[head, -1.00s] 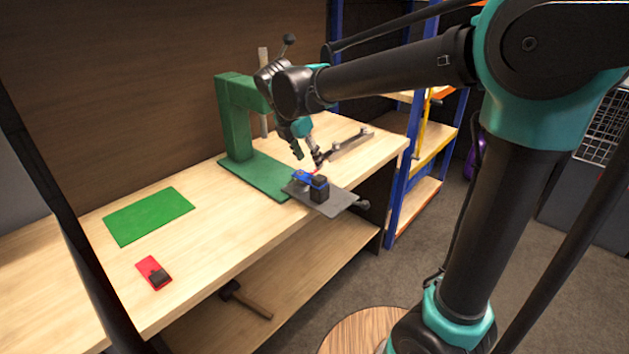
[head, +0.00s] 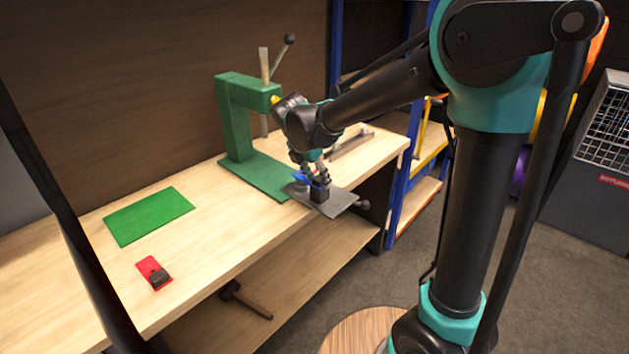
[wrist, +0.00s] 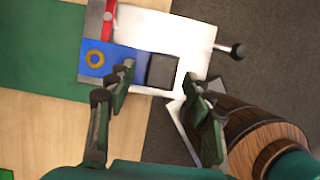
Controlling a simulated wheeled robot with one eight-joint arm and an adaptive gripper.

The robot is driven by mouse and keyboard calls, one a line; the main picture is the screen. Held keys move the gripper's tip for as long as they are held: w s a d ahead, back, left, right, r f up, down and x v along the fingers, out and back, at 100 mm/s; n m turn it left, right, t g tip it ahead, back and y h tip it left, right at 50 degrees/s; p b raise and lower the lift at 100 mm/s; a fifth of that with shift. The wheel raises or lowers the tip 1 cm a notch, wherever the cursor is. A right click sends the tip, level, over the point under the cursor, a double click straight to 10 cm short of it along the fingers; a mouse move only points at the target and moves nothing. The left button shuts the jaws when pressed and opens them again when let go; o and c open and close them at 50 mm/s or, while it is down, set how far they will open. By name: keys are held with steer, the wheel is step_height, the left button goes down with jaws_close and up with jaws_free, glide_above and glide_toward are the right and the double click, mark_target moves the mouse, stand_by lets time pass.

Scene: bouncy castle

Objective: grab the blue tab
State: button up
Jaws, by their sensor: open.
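The blue tab (head: 299,176) lies on a grey plate (head: 339,203) at the front edge of the workbench, with a black block (head: 320,193) at its right end. In the wrist view the blue tab (wrist: 92,66) is flat, with a yellow-orange ring on it, and the black block (wrist: 161,72) joins its right side. My gripper (wrist: 172,78) is open, its fingers on either side of the black block in that picture. The left finger overlaps part of the blue tab. I cannot tell whether the fingers touch anything. In the head view my gripper (head: 316,170) partly hides the tab.
A green press (head: 237,115) stands just behind the plate, with a lever on top. A red tab with a black block (head: 153,272) and a green mat (head: 149,215) lie to the left. A knob (head: 363,204) sticks out from the plate's right. A hammer (head: 245,299) lies on the lower shelf.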

jaws_close()
steer(key=shift+r, duration=0.1)
